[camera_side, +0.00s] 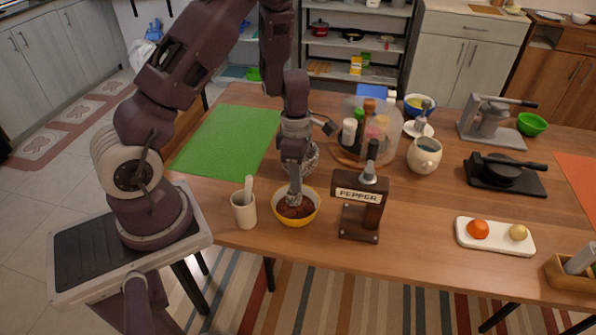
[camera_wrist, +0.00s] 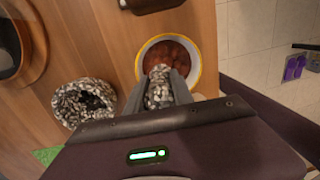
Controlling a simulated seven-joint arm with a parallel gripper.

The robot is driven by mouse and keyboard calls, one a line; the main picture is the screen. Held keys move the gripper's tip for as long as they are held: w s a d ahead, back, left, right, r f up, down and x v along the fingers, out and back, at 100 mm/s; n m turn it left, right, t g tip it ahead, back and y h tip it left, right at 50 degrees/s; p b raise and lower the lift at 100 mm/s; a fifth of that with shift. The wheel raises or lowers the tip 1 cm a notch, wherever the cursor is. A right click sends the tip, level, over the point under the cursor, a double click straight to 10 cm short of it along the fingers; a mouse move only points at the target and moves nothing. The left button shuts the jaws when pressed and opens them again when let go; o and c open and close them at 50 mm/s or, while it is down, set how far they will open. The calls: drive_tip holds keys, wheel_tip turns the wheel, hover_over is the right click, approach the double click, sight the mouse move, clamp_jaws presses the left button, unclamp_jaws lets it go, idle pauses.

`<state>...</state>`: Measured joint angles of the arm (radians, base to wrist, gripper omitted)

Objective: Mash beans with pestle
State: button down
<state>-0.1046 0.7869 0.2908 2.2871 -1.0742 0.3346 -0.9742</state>
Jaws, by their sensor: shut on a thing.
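A yellow bowl (camera_side: 296,222) with reddish-brown beans (camera_side: 296,207) stands near the table's front edge. In the wrist view the bowl (camera_wrist: 197,75) shows a white inner rim around the beans (camera_wrist: 172,52). My gripper (camera_side: 295,180) points down over the bowl, with its fingers shut on a speckled grey stone pestle (camera_wrist: 159,92). The pestle's lower end is at or just above the beans; I cannot tell whether it touches them. The matching speckled mortar (camera_wrist: 66,103) stands beside the bowl, partly hidden behind my gripper in the side view (camera_side: 311,160).
A white cup (camera_side: 244,212) with a stick-like utensil stands just left of the bowl. A brown pepper dispenser (camera_side: 360,210) stands close on the right. A tray of bottles (camera_side: 365,130) is behind it. A green mat (camera_side: 225,140) lies clear at the back left.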

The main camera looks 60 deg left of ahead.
drive_tip(key=shift+f, duration=1.1)
drive_tip(key=shift+r, duration=2.4)
drive_tip(key=shift+s+d, duration=1)
drive_tip(key=shift+d, duration=0.05)
drive_tip(key=shift+f, duration=0.15)
drive_tip(key=shift+s+f, duration=0.1)
drive_tip(key=shift+f, duration=2.15)
